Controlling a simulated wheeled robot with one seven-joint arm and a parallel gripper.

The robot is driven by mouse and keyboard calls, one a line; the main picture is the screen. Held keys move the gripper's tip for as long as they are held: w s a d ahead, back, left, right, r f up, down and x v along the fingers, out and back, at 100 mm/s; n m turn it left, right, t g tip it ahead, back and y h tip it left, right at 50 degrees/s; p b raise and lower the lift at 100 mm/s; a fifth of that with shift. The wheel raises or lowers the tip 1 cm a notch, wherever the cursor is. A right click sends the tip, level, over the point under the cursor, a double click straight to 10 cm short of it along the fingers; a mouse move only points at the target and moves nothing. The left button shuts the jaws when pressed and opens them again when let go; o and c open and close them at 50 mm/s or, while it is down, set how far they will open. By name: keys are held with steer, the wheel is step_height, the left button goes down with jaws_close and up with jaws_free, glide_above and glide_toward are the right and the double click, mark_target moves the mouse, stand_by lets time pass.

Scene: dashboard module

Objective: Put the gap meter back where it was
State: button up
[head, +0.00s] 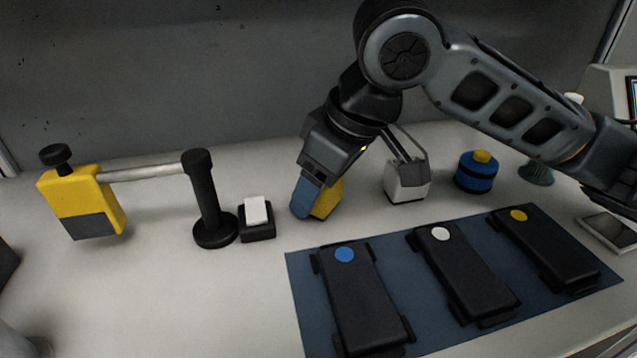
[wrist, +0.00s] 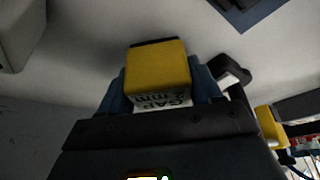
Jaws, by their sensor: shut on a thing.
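The gap meter (wrist: 158,68) is a small yellow block, with a white face lettered "GAP 2 mm" in the wrist view. My gripper (wrist: 155,85) is shut on it, with a blue finger on each side. In the head view the gap meter (head: 328,201) is partly hidden behind my blue fingertip (head: 304,198). It is low over the pale table, or on it; I cannot tell which. It is right of a small black block with a white top (head: 257,212) and left of a white block with a grey handle-like frame (head: 407,183).
A yellow device (head: 82,203) joins by a rod to a black post (head: 206,200) at left. A blue mat (head: 308,300) in front bears three black modules with blue, white and yellow dots. A blue cylinder with a yellow cap (head: 475,178) stands right.

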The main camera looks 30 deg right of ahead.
steer(key=shift+f, duration=0.15)
steer(key=o, duration=1.2)
steer(key=shift+o, duration=0.2)
steer(key=shift+r, duration=0.3)
steer(key=p+v, duration=0.2)
steer(key=v, duration=0.9)
steer(key=shift+s+r, duration=0.2)
steer(key=shift+r, duration=0.1)
steer(key=shift+d, duration=0.1)
